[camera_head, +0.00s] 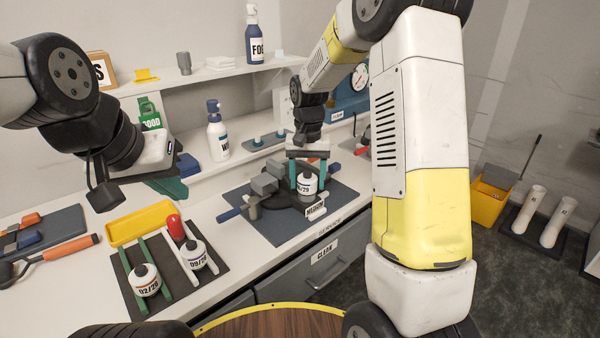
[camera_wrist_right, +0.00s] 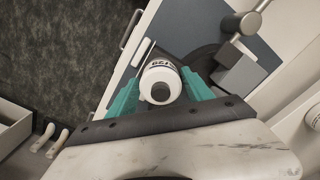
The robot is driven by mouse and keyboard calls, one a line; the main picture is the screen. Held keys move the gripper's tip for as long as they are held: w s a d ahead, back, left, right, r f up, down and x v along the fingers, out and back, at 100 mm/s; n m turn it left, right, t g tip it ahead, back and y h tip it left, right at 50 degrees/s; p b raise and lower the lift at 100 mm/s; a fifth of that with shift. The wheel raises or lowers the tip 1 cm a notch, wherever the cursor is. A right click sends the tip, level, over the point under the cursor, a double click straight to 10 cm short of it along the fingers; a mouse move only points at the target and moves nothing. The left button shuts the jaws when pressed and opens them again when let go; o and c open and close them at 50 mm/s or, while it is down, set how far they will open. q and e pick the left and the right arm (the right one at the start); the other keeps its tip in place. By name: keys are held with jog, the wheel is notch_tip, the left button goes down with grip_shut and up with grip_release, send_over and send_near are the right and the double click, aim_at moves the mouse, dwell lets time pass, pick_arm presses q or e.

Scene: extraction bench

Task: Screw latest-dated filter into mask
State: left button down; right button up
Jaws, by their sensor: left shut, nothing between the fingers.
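A white filter (camera_head: 307,184) with a dated label, seemingly ending in 29, is at the dark mask (camera_head: 285,190) on the blue-grey mat. My right gripper (camera_head: 308,178) points down with its teal fingers on both sides of this filter, seemingly gripping it. The filter also shows between the fingers in the right wrist view (camera_wrist_right: 160,84). I cannot tell whether it is seated in the mask. My left gripper (camera_head: 172,188) is shut and empty above the bench's left part.
A grey clamp (camera_head: 262,186) stands beside the mask. A yellow tray (camera_head: 141,223) and a red-capped item (camera_head: 176,229) lie near the rack. A spray bottle (camera_head: 217,132) stands behind. My right arm covers much of the right side.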

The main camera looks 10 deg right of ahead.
jog(key=shift+o, duration=0.9)
notch_tip(320, 180, up, 8)
jog(key=shift+f, duration=0.1)
jog(key=shift+s, duration=0.1)
